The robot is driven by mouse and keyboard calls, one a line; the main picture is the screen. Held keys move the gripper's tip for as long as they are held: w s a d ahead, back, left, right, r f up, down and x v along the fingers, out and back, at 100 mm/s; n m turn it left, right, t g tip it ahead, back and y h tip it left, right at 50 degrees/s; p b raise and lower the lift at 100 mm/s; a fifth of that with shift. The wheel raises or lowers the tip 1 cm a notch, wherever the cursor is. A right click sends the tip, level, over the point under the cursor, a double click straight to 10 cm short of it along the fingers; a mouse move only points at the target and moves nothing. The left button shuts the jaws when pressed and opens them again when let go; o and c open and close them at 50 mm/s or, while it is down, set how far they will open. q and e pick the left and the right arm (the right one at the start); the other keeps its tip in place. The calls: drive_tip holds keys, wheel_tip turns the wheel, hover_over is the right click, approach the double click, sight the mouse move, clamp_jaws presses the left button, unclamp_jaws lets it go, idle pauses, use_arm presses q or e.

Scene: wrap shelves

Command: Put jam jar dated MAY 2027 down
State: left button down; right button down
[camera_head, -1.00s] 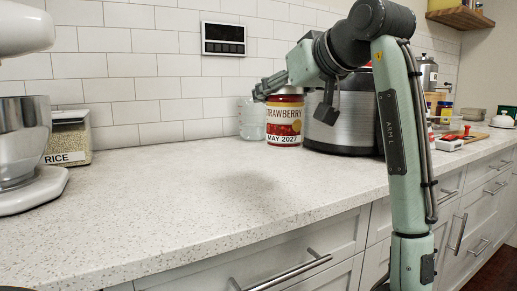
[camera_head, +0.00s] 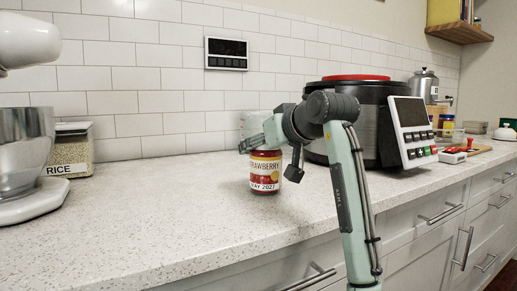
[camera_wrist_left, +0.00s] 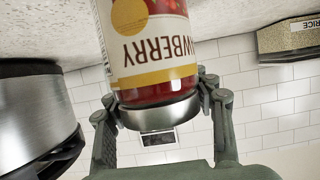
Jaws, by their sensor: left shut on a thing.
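The jam jar (camera_head: 265,173) has a red body, a cream label reading STRAWBERRY and MAY 2027, and a metal lid. It stands upright at the counter (camera_head: 180,215), in front of the tiled wall. My left gripper (camera_head: 262,144) is shut on the jar near its lid, coming from above. In the left wrist view the jar (camera_wrist_left: 155,50) appears upside down between the fingers (camera_wrist_left: 158,108). Its base is out of that frame, so I cannot tell for sure whether it touches the counter. My right gripper is not in view.
A black and steel cooker (camera_head: 365,95) with a red top and control panel stands right of the jar. A rice box (camera_head: 68,151) and a stand mixer (camera_head: 25,140) are at left. The counter between is clear.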

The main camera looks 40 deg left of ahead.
use_arm(q)
drive_tip(key=c, duration=0.6)
unclamp_jaws()
drive_tip(key=shift+o, duration=0.2)
drive_tip(key=shift+d+r, duration=0.1)
drive_tip(key=v, duration=1.2)
